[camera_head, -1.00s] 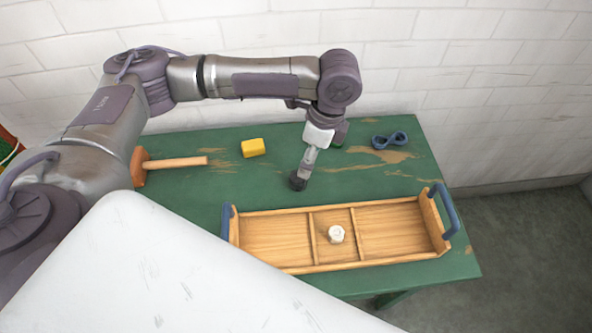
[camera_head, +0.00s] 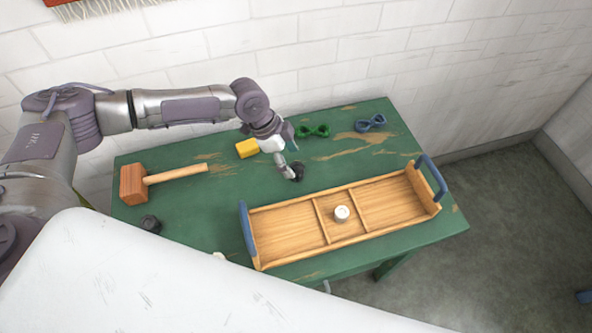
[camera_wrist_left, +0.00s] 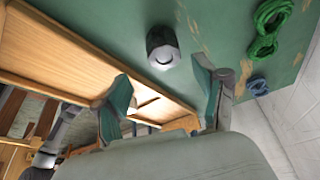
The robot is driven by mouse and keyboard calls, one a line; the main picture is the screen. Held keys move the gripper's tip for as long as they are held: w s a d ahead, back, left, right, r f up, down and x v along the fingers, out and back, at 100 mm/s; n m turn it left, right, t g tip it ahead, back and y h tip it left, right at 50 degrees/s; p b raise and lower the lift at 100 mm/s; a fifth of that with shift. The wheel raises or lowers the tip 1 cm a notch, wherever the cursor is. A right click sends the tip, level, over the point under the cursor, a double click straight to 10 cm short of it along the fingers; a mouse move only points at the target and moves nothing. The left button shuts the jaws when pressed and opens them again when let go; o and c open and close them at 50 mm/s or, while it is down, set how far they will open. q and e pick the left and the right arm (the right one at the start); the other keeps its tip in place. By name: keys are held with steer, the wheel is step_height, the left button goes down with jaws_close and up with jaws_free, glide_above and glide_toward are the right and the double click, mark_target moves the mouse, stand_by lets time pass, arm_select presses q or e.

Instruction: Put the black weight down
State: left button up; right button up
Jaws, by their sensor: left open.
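The black weight (camera_head: 298,170) stands on the green table between the tray and the back edge in the head view. In the wrist view the weight (camera_wrist_left: 163,47) shows as a dark cylinder with a pale grey end, on bare green tabletop. My left gripper (camera_head: 289,168) is close beside it in the head view. In the wrist view its two fingers (camera_wrist_left: 165,95) are spread apart with nothing held between them, and the weight appears beyond the fingertips. My right gripper is not seen.
The wooden tray (camera_head: 284,241) with blue handles holds a white piece (camera_head: 341,213) in its middle section. A yellow block (camera_head: 247,148), green skein (camera_head: 313,131), blue skein (camera_head: 371,123) and mallet (camera_head: 134,184) lie around. Another dark piece (camera_head: 150,223) is at the left.

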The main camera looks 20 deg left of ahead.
mark_target(296, 167)
arm_select(q)
steer(key=x, duration=0.5)
steer(key=shift+w+a, duration=0.3)
steer(key=shift+w, duration=0.1)
steer(key=shift+f, duration=0.25)
steer(key=shift+c, duration=0.8)
jaws_close()
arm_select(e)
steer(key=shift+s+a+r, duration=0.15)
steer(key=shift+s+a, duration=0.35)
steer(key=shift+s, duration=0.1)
